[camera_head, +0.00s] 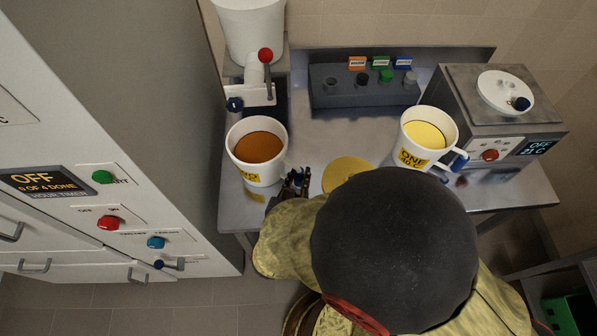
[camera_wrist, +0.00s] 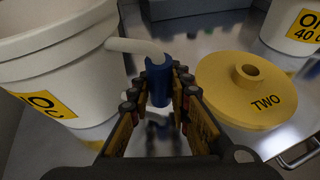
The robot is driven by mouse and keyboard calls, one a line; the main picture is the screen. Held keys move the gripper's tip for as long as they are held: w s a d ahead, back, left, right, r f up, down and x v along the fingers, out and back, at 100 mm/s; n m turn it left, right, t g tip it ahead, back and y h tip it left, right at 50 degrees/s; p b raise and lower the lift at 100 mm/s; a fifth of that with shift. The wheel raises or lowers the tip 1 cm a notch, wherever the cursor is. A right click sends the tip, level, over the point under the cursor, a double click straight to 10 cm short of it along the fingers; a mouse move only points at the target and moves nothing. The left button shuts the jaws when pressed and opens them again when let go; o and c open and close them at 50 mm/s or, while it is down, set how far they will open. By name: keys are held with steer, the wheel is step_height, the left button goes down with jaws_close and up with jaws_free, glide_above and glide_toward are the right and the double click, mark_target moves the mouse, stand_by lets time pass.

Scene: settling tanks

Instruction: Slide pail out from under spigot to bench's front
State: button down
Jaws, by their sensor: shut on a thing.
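A white pail (camera_head: 238,171) with brown liquid in it stands upright on the left part of the metal bench, just in front of the white spigot (camera_head: 258,96) with its red knob as seen from my head camera. In the wrist view the pail (camera_wrist: 75,75) fills the left side, with a yellow label and a side handle that ends in a blue grip (camera_wrist: 158,80). My gripper (camera_head: 295,181) is at the pail's right side, its fingers closed around the blue grip. The wrist view shows the fingers (camera_wrist: 160,92) on both sides of that grip.
A yellow lid (camera_head: 347,171) marked TWO lies right of my gripper. A second pail (camera_head: 414,161) marked ONE stands farther right, beside a boxy machine (camera_head: 500,110). A rack (camera_head: 340,95) is at the back. A tall cabinet (camera_head: 150,100) rises on the left. My arm covers the bench's front middle.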

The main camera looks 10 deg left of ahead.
steer(key=shift+s+d+p, duration=0.2)
steer(key=shift+s+d, duration=0.05)
steer(key=shift+s, duration=0.7)
steer(key=shift+s+d+p, duration=0.15)
steer(key=shift+s+d, duration=0.05)
steer(key=shift+s, duration=0.7)
steer(key=shift+s+d+p, duration=0.2)
steer(key=shift+s+d, duration=0.05)
steer(key=shift+s, duration=0.7)
steer(key=c, duration=1.7)
jaws_free()
steer(key=shift+o, duration=0.6)
steer(key=shift+s, duration=0.1)
